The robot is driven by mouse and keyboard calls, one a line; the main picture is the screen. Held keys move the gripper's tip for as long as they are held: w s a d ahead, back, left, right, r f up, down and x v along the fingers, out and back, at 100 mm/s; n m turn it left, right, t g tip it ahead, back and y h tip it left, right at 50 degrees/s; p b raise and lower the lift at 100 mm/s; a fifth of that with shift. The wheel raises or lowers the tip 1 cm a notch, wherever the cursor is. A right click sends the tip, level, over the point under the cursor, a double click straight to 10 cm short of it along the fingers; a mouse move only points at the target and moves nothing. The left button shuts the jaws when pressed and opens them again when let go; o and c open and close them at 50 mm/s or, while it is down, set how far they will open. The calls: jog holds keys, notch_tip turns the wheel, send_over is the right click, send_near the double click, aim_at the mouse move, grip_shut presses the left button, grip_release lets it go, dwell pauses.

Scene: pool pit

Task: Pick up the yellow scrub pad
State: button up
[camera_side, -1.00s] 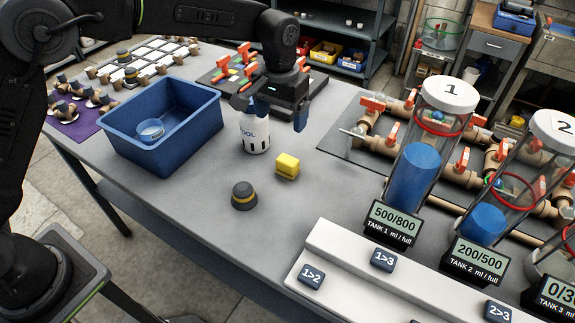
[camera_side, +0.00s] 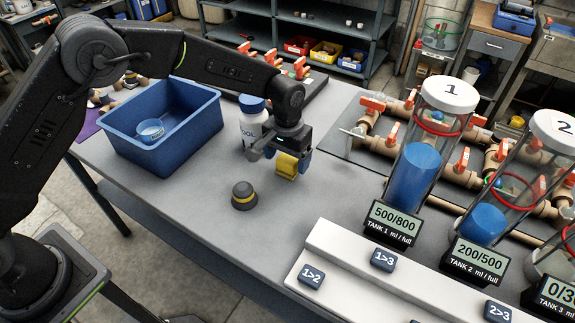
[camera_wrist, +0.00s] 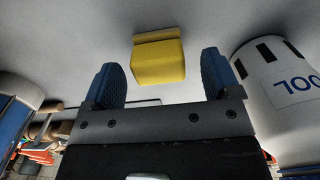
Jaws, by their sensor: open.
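The yellow scrub pad (camera_side: 286,167) sits on the grey table, partly hidden by my gripper in the side view. In the wrist view the pad (camera_wrist: 159,61) shows whole, beyond and between the two blue fingertips, with clear space on both sides. My gripper (camera_side: 280,158) is at the pad, its fingers spread on either side of it in the side view. My gripper also shows in the wrist view (camera_wrist: 163,80), open and empty. I cannot tell how far the fingertips are above the table.
A white bottle with a blue cap (camera_side: 252,125) stands close behind my gripper. A dark knob with a yellow band (camera_side: 244,196) stands in front-left. A blue bin (camera_side: 190,135) is at left. Tank 1 (camera_side: 418,170) and pipes are at right.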

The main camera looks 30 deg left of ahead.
notch_tip(320, 180, down, 3)
jog(key=shift+r, duration=0.15)
jog(key=c, duration=1)
jog(key=shift+r, duration=0.1)
